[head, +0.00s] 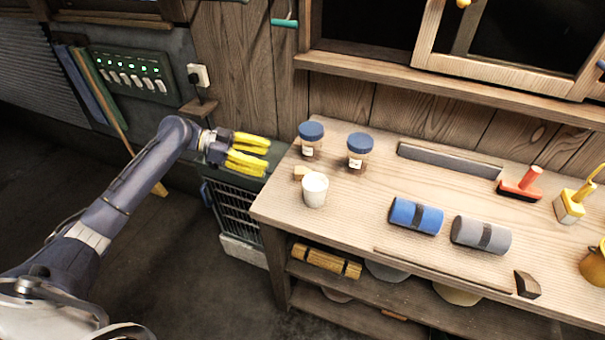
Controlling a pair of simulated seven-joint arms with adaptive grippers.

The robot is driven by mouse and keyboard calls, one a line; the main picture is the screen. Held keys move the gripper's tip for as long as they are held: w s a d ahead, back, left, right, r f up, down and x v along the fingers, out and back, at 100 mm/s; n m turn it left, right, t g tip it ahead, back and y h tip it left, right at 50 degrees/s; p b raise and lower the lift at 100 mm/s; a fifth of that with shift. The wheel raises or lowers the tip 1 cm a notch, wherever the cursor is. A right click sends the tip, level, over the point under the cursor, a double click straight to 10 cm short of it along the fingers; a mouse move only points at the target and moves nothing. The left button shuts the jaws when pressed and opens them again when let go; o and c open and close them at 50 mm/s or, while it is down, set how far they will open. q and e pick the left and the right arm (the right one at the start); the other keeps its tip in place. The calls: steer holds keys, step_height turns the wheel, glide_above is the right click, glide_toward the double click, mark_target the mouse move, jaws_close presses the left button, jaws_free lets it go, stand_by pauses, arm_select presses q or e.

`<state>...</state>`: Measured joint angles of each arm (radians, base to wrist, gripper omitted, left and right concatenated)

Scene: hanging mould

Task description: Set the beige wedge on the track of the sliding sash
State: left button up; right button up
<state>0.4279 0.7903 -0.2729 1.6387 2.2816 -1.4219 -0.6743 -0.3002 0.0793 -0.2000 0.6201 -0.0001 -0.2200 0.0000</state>
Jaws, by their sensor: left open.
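A small beige block (300,172), which looks like the wedge, lies at the left end of the wooden bench (345,225). The white cup (314,190) in front partly hides it, so its full shape is unclear. The sliding sash (490,75) is a pale wooden frame in the window at the upper right. Its track (400,78) appears to run along the wooden sill below. My left gripper (266,155) has yellow fingers spread apart and empty. It appears just left of the block, beyond the bench's left end. My right gripper is out of view.
Two blue-lidded jars (311,140) stand behind the cup. A blue roll (416,216), a grey roll (481,235), a red-handled brush (520,185) and a dark wedge-shaped block (527,285) are further right. A dark metal crate (235,210) stands below my gripper.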

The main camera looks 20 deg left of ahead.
arm_select(q)
steer(key=w+d+r+m+g+y, duration=0.15)
steer(key=d+r, duration=0.25)
steer(key=r, duration=0.4)
steer(key=w+d+r+m+y, duration=0.3)
steer(key=d+r, duration=0.1)
steer(key=r, duration=0.5)
steer(key=n+g+y, duration=0.1)
steer(key=n+y, duration=0.3)
glide_toward(302, 170)
steer(key=shift+n, duration=0.25)
steer(key=x, duration=1.1)
steer(key=c, duration=1.2)
steer(key=shift+r, duration=0.1)
